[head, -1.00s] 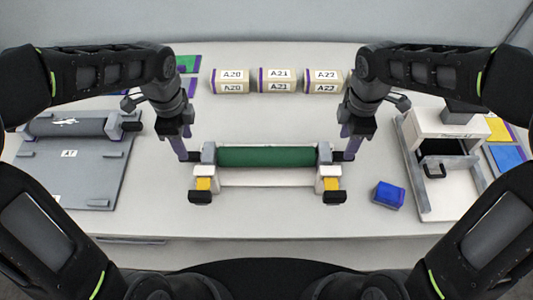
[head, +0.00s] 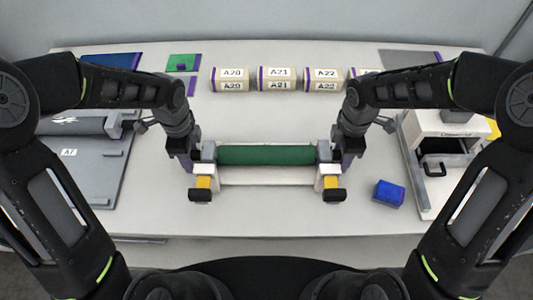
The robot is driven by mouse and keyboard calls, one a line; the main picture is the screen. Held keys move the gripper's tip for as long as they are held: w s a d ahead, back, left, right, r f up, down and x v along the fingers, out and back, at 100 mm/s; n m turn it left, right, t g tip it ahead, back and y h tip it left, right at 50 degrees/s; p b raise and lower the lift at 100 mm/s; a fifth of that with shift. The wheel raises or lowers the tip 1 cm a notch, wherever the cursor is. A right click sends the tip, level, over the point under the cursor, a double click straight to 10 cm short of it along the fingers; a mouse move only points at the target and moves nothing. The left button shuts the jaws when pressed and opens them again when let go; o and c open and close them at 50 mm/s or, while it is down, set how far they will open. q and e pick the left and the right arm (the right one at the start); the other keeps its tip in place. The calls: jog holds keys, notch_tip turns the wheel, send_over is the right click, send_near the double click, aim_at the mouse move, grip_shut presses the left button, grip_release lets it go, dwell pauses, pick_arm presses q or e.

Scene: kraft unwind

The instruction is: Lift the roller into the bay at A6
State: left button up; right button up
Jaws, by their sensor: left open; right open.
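A green roller (head: 266,156) lies level, left to right, between two grey end blocks of a white stand (head: 266,177) in the middle of the table. The stand has yellow parts and black knobs at its front corners. My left gripper (head: 186,168) is open, beside the stand's left end block. My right gripper (head: 347,167) is open, beside the right end block. Whether either touches the stand I cannot tell. A dark grey roller (head: 72,122) lies on a grey plate (head: 80,170) labelled A7 at the left, partly behind my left arm. I see no A6 label.
Cream boxes labelled A20 (head: 229,80), A21 (head: 276,79) and A22 (head: 323,79) stand in a row at the back. A blue block (head: 389,193) lies right of the stand. A white housing with a black-handled drawer (head: 436,168) stands at the right. The table between boxes and stand is clear.

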pick_arm(q)
jog(key=shift+c, duration=0.5)
pick_arm(e)
jog(key=shift+c, duration=0.5)
pick_arm(q)
grip_shut()
pick_arm(e)
grip_shut()
pick_arm(q)
jog(key=shift+r, duration=0.1)
